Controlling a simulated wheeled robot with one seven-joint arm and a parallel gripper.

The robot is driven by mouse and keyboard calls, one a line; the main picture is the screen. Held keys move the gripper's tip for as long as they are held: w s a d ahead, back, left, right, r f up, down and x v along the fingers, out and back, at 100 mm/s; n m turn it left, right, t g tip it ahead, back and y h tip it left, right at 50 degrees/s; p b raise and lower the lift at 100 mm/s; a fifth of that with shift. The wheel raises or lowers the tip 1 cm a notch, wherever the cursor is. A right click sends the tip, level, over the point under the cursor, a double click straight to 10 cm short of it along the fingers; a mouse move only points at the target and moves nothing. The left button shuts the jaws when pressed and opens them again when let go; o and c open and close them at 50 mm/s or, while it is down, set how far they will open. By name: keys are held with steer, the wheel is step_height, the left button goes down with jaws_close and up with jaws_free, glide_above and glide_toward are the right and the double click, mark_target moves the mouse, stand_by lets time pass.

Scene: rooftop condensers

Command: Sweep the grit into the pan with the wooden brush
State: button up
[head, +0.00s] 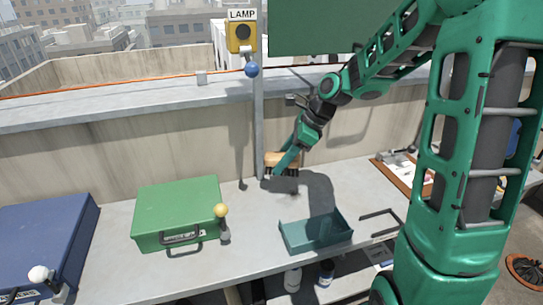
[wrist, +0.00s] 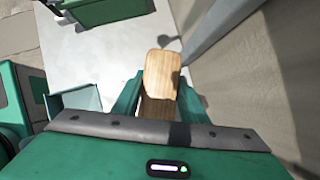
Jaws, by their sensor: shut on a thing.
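The wooden brush (head: 283,160) has a pale wood block with dark bristles below. My gripper (head: 287,163) is shut on it and holds it over the back of the bench, close to the grey post. In the wrist view the wood block (wrist: 161,75) sits between my two green fingers (wrist: 155,100). Some small dark grit (head: 293,191) seems to lie on the bench just below the brush, partly in shadow. The teal pan (head: 316,233) stands on the bench in front and to the right of the brush, and looks empty. The pan also shows in the wrist view (wrist: 78,103).
A green case (head: 177,210) and a blue case (head: 45,238) stand at the left. A grey post (head: 259,110) with a yellow lamp box (head: 242,35) rises behind the brush. A tray of items (head: 400,170) lies at the right. The bench between green case and pan is clear.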

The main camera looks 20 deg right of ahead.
steer(key=shift+w+d, duration=0.1)
steer(key=shift+a, duration=0.3)
